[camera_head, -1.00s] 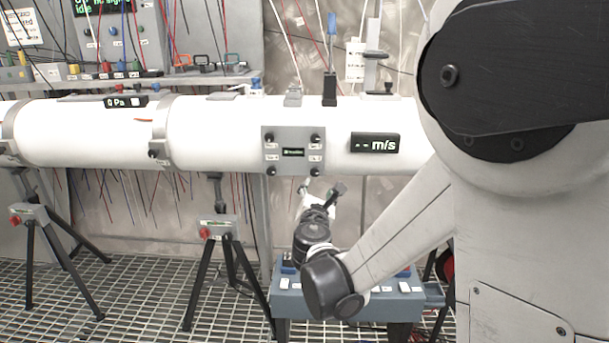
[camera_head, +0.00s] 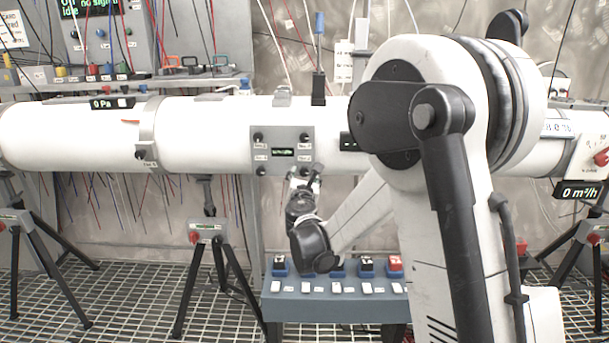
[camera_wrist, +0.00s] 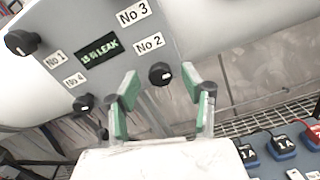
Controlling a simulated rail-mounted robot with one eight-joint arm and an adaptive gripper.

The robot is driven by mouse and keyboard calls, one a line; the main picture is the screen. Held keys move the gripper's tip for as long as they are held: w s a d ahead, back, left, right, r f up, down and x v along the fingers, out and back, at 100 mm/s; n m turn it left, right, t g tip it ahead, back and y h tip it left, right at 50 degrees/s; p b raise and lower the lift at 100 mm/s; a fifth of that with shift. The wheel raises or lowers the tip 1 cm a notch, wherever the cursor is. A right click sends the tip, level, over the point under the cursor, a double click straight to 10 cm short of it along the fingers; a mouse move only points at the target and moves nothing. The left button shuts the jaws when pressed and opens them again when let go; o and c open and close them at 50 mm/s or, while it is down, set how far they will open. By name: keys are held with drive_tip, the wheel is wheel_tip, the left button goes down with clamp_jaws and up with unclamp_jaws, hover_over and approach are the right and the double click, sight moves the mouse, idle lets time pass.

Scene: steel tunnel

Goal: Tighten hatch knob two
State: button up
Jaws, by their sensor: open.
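The grey hatch panel (camera_head: 283,128) sits on the white pipe, with black knobs at its corners. In the wrist view the panel (camera_wrist: 185,20) shows labels No 1 to No 4 and a green display (camera_wrist: 97,49) that seems to read a leak percentage. The black knob (camera_wrist: 160,72) beside the No 2 label shows between my fingertips in the picture; contact is not visible. My gripper (camera_wrist: 160,82) is open, with green-padded fingers to either side of that knob. In the head view my gripper (camera_head: 304,181) is just below the panel's lower right corner.
The white pipe (camera_head: 200,132) runs across the scene. A blue-grey bench (camera_head: 335,308) with several switch blocks stands below my gripper. A tripod (camera_head: 208,240) stands to the left on the grated floor. Wires hang behind the pipe.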

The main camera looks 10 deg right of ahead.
drive_tip(key=shift+x, duration=1.25)
drive_tip(key=shift+c, duration=0.3)
clamp_jaws()
